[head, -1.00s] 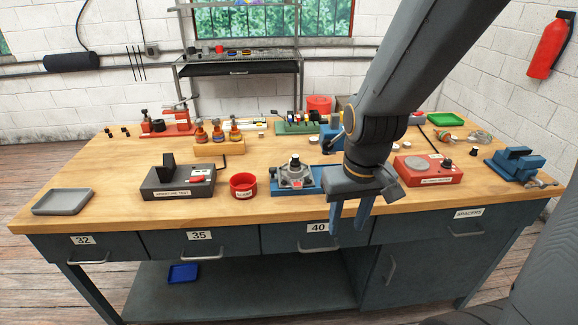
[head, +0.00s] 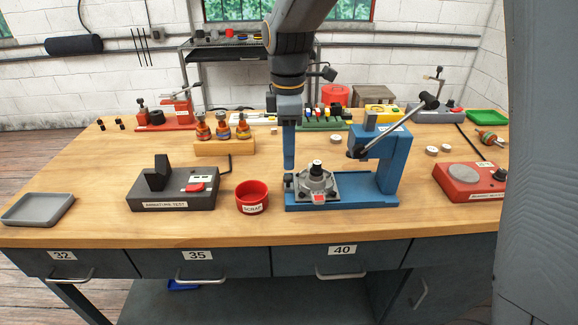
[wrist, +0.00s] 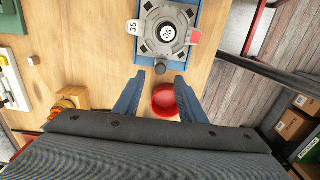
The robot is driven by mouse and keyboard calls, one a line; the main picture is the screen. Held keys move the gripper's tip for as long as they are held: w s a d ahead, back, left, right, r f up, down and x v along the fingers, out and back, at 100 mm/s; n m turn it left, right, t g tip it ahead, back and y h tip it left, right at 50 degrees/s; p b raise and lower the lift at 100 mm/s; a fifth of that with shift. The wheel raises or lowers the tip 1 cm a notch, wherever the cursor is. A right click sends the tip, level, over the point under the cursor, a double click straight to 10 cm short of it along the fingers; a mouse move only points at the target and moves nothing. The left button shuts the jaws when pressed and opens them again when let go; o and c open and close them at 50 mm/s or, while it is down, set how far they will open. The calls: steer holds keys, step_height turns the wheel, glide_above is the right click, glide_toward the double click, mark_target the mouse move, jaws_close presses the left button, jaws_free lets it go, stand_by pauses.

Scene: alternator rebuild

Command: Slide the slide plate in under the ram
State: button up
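The blue press (head: 388,165) stands on the bench, with its ram (head: 356,153) at the overhanging head and its lever up to the right. The slide plate (head: 318,200) lies on the left part of the press base, left of the ram. It carries a grey housing (head: 316,181), labelled 35 in the wrist view (wrist: 165,30). A dark knob (wrist: 160,68) sticks out from the plate's end. My gripper (head: 288,166) points down at that end. In the wrist view my gripper (wrist: 160,76) is open and empty, fingertips either side of the knob's line; contact cannot be told.
A red scrap cup (head: 252,196) stands left of the press, close to my gripper. The armature tester (head: 172,190) is farther left. The press base right of the plate, below the ram, looks clear.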

mark_target(288, 177)
steer(key=shift+f+p, duration=0.4)
steer(key=shift+f, duration=2.4)
jaws_close()
